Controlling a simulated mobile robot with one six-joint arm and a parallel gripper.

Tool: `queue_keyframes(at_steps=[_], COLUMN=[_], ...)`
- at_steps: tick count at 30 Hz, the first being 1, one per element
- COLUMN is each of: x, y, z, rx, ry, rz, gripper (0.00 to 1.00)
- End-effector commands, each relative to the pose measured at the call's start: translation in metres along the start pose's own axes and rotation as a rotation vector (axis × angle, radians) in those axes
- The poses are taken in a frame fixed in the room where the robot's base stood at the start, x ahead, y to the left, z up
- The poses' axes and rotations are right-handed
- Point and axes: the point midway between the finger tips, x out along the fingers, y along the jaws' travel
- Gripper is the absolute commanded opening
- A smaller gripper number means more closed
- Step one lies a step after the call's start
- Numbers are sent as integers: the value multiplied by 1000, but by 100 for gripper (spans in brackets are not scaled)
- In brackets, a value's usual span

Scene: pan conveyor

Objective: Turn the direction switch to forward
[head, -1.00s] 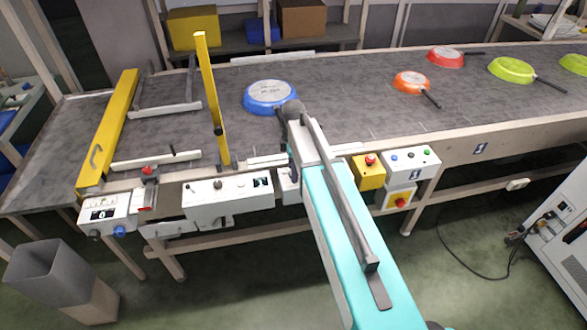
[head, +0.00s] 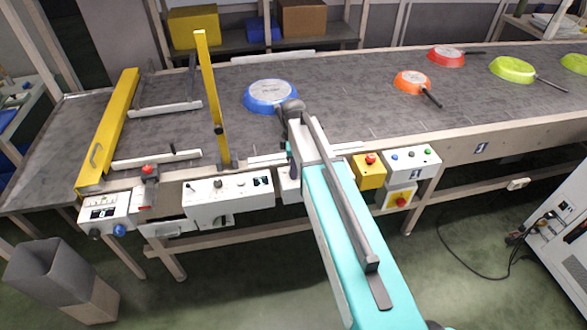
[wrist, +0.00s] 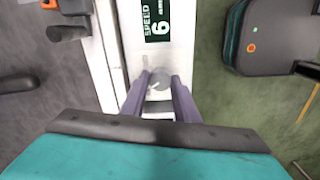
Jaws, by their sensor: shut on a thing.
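In the wrist view a round grey knob (wrist: 159,77) with a pale pointer line sits on a white control panel (wrist: 170,51), just below a dark label reading "SPEED 6". I take the knob to be the direction switch; no direction marking is legible. My gripper (wrist: 159,81) has its two purple fingers on either side of the knob, shut on it. The pointer line appears slanted; its exact setting is unclear. In the head view my arm hides the knob and most of the gripper. The white control box (head: 229,204) shows left of my arm.
A blue pan (head: 270,94) lies on the grey conveyor (head: 340,105) beyond my arm. Orange (head: 411,82), red (head: 446,58) and green pans lie farther right. A yellow emergency-stop box (head: 369,172) is close right of my arm. A yellow upright bar (head: 212,105) stands left.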

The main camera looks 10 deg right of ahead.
Motion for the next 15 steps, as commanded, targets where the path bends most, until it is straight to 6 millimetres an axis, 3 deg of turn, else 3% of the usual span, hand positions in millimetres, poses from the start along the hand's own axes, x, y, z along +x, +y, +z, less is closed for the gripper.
queue_keyframes(at_steps=[15], x=[1], y=[0], z=[0], rx=[430], ry=[-1], rz=[-1], gripper=[5])
